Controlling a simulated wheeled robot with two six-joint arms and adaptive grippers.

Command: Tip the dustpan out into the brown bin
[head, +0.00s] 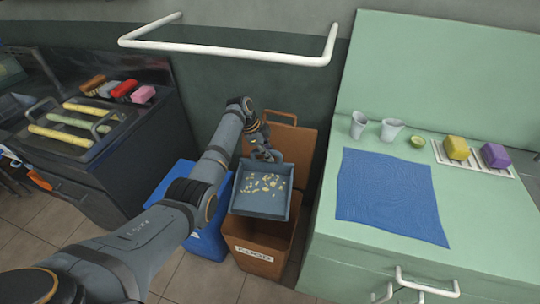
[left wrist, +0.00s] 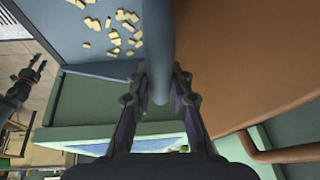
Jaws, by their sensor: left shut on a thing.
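The blue-grey dustpan (head: 262,206) is over the open brown bin (head: 260,248), its tray facing up toward the head camera. Several pale yellow bits (head: 265,184) lie scattered in it. My left gripper (head: 265,152) is shut on the dustpan's handle. In the left wrist view the handle (left wrist: 158,45) runs between the fingers (left wrist: 158,90), and part of the pan (left wrist: 70,45) with bits shows at the upper left. The bin's raised brown lid (head: 292,142) stands behind. A dark gripper, seemingly my right one (left wrist: 25,82), shows small at the left edge; its jaws are unclear.
A blue bin (head: 205,240) stands left of the brown bin. The green counter (head: 400,258) is close on the right, with a blue cloth (head: 390,195), cups and sponges. A white rail (head: 230,50) crosses above. A dark unit with yellow rods (head: 60,135) stands left.

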